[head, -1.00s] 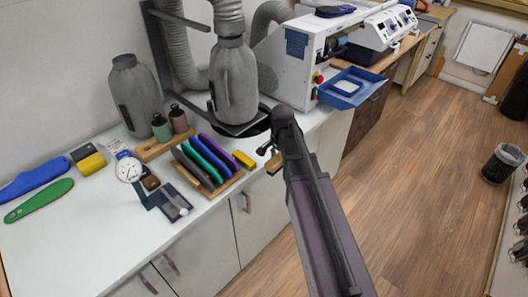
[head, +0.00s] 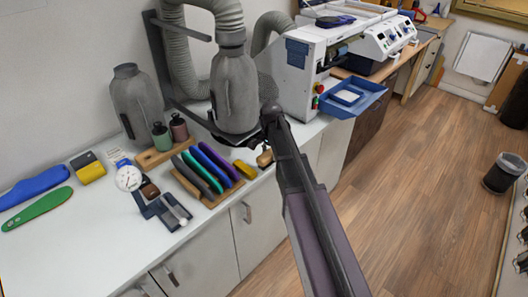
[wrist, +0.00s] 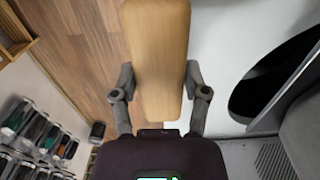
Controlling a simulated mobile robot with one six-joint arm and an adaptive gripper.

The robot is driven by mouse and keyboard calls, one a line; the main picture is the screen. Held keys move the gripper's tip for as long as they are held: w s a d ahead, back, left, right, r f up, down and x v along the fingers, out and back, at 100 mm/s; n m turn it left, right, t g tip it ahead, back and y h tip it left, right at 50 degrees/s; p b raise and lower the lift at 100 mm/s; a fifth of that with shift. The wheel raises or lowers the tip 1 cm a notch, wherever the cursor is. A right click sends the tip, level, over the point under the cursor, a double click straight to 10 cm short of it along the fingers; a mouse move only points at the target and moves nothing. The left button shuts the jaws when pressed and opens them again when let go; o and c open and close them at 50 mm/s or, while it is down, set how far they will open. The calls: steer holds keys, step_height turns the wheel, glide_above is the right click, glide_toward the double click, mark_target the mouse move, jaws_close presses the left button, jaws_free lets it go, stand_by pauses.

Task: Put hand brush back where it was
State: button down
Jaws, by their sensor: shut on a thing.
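The hand brush (wrist: 157,50) shows its long, pale wooden back in the wrist view, running up from between my fingers. My gripper (wrist: 158,92) is shut on it, one finger on each side. Its bristles are hidden there. In the head view the brush (head: 265,158) is a small tan piece under the end of my arm, at the bench's front edge. My gripper (head: 261,145) there is small and partly hidden by my arm. It is close to the right of the yellow piece (head: 244,169).
The white bench (head: 95,235) carries a wooden rack of coloured insoles (head: 207,170), two small bottles (head: 169,133), a dial gauge (head: 128,178) and grey bagged ducts (head: 234,95). A white machine with a blue tray (head: 352,96) stands right. The bench's front left is clear.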

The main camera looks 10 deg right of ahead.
steer(key=w, duration=0.3)
steer(key=w+a, duration=0.1)
steer(key=w, duration=0.1)
steer(key=shift+w+f, duration=0.25)
steer(key=shift+w, duration=0.15)
steer(key=shift+w+a, duration=0.1)
steer(key=shift+w, duration=0.15)
steer(key=shift+w+a+f+b, duration=0.1)
steer(key=shift+w+f+b, duration=0.2)
steer(key=shift+f+b, duration=1.55)
steer(key=shift+b, duration=0.2)
steer(key=shift+f, duration=0.1)
steer(key=shift+c, duration=0.5)
jaws_free()
